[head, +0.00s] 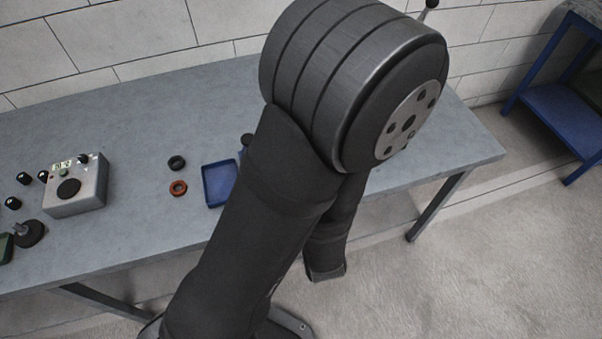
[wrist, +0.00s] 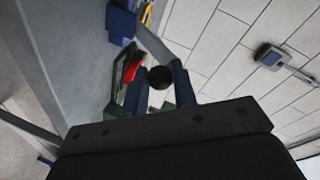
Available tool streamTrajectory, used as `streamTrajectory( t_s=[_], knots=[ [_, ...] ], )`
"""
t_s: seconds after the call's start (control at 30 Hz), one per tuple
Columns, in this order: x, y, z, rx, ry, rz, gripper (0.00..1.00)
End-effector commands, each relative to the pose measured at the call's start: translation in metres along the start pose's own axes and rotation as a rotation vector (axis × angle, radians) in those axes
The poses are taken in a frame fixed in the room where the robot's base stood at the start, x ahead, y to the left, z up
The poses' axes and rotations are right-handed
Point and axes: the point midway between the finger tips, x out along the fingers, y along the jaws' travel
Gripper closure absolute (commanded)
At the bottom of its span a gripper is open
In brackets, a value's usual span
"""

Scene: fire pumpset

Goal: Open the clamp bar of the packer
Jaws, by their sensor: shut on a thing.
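In the wrist view, my gripper (wrist: 159,72) has its two blue fingers on either side of a black round knob (wrist: 160,78) and is shut on it. Beside the left finger is a green body with a red part (wrist: 134,68), partly hidden by the finger. I cannot make out the clamp bar itself or how it joins the knob. In the head view my arm covers the middle of the scene and hides my gripper. A small black ball on a thin rod (head: 430,5) shows above the arm at the top edge.
The grey bench (head: 110,120) carries a control box (head: 77,185), a black ring (head: 177,162), an orange ring (head: 178,188) and a blue tray (head: 219,184). A blue stand (head: 555,100) is at the right. A grey box (wrist: 270,57) is on the wall in the wrist view.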

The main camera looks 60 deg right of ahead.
Motion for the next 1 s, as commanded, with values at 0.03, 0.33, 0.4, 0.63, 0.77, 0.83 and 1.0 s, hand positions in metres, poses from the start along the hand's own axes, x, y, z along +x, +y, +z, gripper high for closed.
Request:
streamTrajectory(
  t_s=[0.03,0.33,0.4,0.63,0.77,0.83,1.0],
  knots=[
    [-0.0002,0.0021,0.0018,0.001,-0.004,0.003,1.0],
    [-0.0012,0.0054,0.004,0.002,-0.006,0.006,1.0],
    [-0.0012,0.0055,0.0042,0.003,-0.006,0.007,1.0],
    [-0.0014,0.0059,0.0046,0.005,-0.007,0.008,0.67],
    [-0.0013,0.0052,0.0038,0.004,-0.005,0.006,0.54],
    [-0.0012,0.0049,0.0034,0.003,-0.004,0.004,0.54],
    [-0.0017,0.0044,0.0027,0.001,-0.003,0.003,0.54]
  ],
)
